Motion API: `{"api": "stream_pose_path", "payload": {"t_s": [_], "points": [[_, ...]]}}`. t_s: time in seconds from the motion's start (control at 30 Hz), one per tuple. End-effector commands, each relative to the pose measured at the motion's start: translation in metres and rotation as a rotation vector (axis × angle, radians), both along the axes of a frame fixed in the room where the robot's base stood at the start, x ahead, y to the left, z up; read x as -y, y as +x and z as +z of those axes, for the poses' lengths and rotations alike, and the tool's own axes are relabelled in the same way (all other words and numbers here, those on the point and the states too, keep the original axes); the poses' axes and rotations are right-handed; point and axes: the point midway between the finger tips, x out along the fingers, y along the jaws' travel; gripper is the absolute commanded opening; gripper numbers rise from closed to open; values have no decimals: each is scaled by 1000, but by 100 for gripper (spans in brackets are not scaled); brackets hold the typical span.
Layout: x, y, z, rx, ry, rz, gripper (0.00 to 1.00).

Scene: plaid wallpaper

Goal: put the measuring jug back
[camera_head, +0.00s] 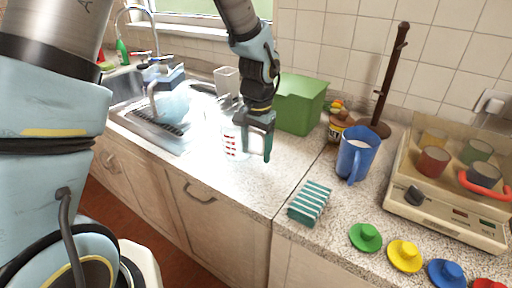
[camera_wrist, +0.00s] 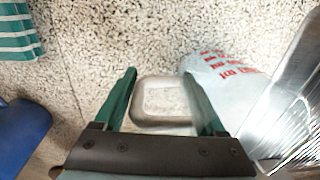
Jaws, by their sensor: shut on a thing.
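The measuring jug (camera_head: 231,143) is clear, with red markings. It looks upright over the counter, just right of the sink; I cannot tell whether its base touches the counter. My gripper (camera_head: 258,148) points down at its right side. In the wrist view, the jug body (camera_wrist: 226,77) is at the right, and its clear handle (camera_wrist: 163,121) lies between the fingers of my gripper (camera_wrist: 160,82), which is shut on it. Part of the jug is hidden behind the gripper in the head view.
A green box (camera_head: 299,106) stands close behind my gripper. A striped sponge (camera_head: 310,203), blue pitcher (camera_head: 355,157) and stove (camera_head: 447,199) are to the right. Counter in front is clear.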

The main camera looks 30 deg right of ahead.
Motion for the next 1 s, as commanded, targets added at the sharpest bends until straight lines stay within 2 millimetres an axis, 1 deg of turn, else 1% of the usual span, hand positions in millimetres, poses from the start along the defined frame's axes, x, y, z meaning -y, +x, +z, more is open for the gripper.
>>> {"api": "stream_pose_path", "payload": {"t_s": [0.17,0.2,0.4,0.43,0.63,0.77,0.87,1.0], "points": [[0,0,-3,0,0,0,0],[0,0,-3,0,0,0,75],[0,0,-2,0,0,0,98],[0,0,-2,0,0,0,100],[0,0,-2,0,-1,0,100],[1,0,4,1,-3,1,100],[1,1,16,3,-4,2,100],[2,0,44,5,-7,0,100]]}}
